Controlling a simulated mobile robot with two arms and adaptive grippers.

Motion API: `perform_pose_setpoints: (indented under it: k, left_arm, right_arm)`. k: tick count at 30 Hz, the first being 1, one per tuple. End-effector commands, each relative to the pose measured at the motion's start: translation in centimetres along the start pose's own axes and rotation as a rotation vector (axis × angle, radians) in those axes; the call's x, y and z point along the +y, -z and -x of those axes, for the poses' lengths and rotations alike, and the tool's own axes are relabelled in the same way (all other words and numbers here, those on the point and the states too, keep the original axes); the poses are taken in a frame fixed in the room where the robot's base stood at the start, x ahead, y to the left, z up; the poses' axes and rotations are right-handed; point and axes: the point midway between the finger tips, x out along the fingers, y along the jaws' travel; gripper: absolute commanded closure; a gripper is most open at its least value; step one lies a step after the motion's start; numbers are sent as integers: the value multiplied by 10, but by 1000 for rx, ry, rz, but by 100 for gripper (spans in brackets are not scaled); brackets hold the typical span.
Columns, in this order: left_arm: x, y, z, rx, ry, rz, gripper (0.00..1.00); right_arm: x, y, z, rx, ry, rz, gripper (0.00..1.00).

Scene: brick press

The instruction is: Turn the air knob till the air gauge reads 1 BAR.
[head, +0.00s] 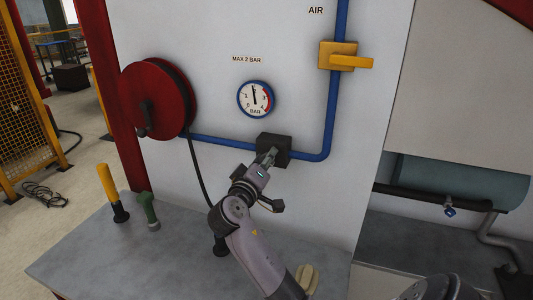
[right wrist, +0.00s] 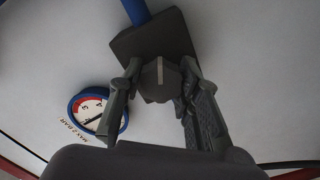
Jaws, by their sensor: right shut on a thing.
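The air gauge (head: 255,99) is a round white dial with a blue rim on the wall, marked BAR, red at its high end. Its needle points almost straight up, near the middle of the scale. It also shows, turned, in the right wrist view (right wrist: 97,112). Below it a dark regulator block (head: 287,147) sits in the blue pipe. The dark air knob (right wrist: 160,82) sticks out of the block, with a pale line on its face. My right gripper (head: 269,157) is shut on the knob, one finger on each side. My left gripper is not in view.
A red hose reel (head: 158,100) hangs left of the gauge. A yellow valve handle (head: 350,62) is on the pipe at upper right. Yellow-handled (head: 108,184) and green-handled (head: 148,208) tools stand on the grey bench (head: 105,250). A label reads MAX 2 BAR.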

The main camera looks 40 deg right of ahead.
Motion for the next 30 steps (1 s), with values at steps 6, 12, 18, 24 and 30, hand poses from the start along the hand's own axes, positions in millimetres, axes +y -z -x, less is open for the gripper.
perform_pose_setpoints:
  k: [6, 12, 18, 24, 30]
  left_arm:
    - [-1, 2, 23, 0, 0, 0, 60]
    - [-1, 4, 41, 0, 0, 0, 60]
    - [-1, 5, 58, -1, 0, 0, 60]
    - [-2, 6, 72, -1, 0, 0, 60]
    - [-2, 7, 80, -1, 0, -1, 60]
  right_arm:
    - [3, 4, 0, 3, 0, 206, 97]
    - [2, 4, 0, 4, 0, 396, 97]
    - [2, 4, 0, 4, 0, 573, 97]
    - [0, 3, 0, 4, -1, 717, 97]
    - [-1, 2, 0, 5, -2, 814, 97]
